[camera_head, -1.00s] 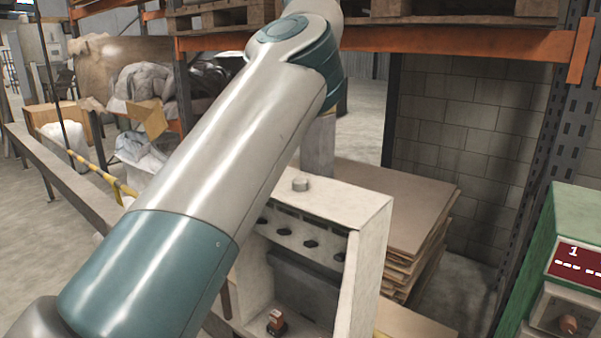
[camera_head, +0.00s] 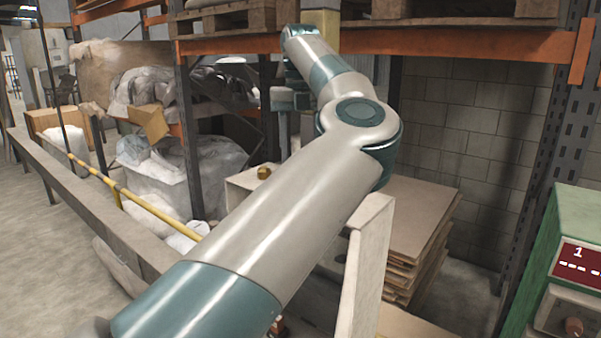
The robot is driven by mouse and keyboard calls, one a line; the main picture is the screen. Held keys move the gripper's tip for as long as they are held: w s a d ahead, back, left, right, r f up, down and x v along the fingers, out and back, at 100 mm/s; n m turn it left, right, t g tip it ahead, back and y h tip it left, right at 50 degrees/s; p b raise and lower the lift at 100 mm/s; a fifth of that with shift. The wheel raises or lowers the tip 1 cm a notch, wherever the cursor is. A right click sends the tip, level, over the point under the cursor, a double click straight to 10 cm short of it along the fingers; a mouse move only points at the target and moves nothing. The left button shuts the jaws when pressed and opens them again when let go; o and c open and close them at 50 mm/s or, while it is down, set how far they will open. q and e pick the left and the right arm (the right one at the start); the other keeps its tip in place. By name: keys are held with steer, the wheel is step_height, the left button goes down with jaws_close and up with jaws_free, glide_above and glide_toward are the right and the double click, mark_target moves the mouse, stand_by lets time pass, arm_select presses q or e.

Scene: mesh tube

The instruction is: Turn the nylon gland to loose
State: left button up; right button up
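A pale box-shaped enclosure (camera_head: 372,262) stands in the lower middle, its front open and largely covered by my arm. A small brass-coloured round fitting (camera_head: 264,172) sits on its top, left of my arm. I cannot tell whether it is the nylon gland. My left arm crosses the view from the lower left, bends above the enclosure and reaches back over it. Its far end hangs behind and above the brass-coloured fitting, apart from it in the picture. No gripper fingers can be made out there. My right gripper does not show.
Stacked brown boards (camera_head: 418,235) lie right of the enclosure. A green cabinet (camera_head: 573,225) with a red display stands at the right edge. Orange-beamed racking (camera_head: 470,45) spans the back. A yellow rail (camera_head: 150,208) and bagged goods (camera_head: 180,170) are at the left.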

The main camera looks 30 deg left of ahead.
arm_select(q)
steer(key=shift+f+p, duration=0.55)
steer(key=shift+f, duration=2.05)
steer(key=c, duration=1)
